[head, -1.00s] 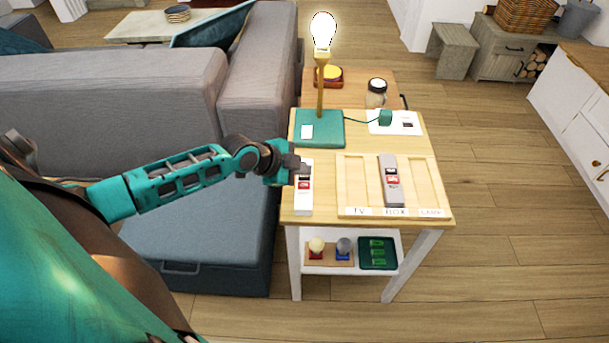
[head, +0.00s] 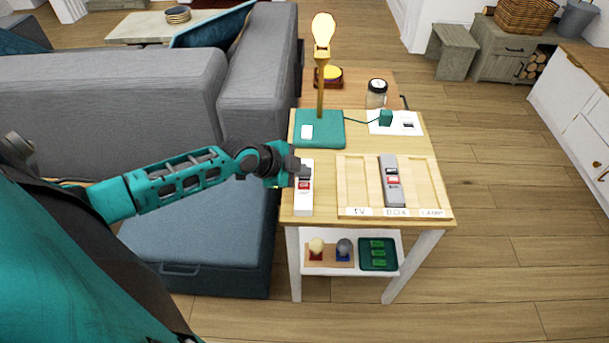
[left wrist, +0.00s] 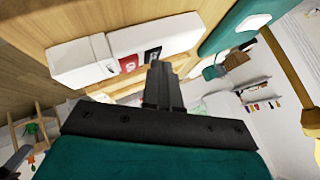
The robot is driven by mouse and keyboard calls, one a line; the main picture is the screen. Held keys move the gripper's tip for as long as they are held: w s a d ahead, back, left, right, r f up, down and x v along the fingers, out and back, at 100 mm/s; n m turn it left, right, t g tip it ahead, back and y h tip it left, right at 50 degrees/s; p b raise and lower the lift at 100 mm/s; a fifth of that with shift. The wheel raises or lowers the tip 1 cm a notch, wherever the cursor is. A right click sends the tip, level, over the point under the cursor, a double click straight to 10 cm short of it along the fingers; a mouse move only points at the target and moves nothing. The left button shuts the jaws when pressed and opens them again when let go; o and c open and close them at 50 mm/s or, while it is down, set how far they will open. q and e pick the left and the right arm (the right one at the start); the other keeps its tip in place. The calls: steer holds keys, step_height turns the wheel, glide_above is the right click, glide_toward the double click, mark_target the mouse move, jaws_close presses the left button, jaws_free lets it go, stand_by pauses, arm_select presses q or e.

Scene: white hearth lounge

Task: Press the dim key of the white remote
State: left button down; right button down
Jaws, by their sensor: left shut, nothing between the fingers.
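The white remote (head: 303,203) lies lengthwise on the left edge of the small wooden table. It has a red key and a dark key toward its far end. My left gripper (head: 303,172) is shut and empty, with its tips at the dark key end. The left wrist view shows the remote (left wrist: 78,66) and the gripper tips (left wrist: 158,72) right by the dark key (left wrist: 152,55). I cannot tell for sure whether they touch it. The lamp bulb (head: 323,31) glows a soft warm yellow. My right gripper is not in view.
A grey remote (head: 392,192) lies in the middle slot of a labelled wooden tray (head: 428,187). The lamp's green base (head: 335,128), a white socket plate (head: 406,128) and a jar (head: 376,93) stand farther back. The sofa (head: 110,95) is left of the table.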

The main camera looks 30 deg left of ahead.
mark_target(302, 179)
arm_select(q)
steer(key=shift+r+p, duration=0.65)
steer(key=shift+r, duration=0.15)
step_height(302, 179, up, 5)
steer(key=p, duration=0.4)
steer(key=shift+p, duration=0.35)
stand_by(0.4)
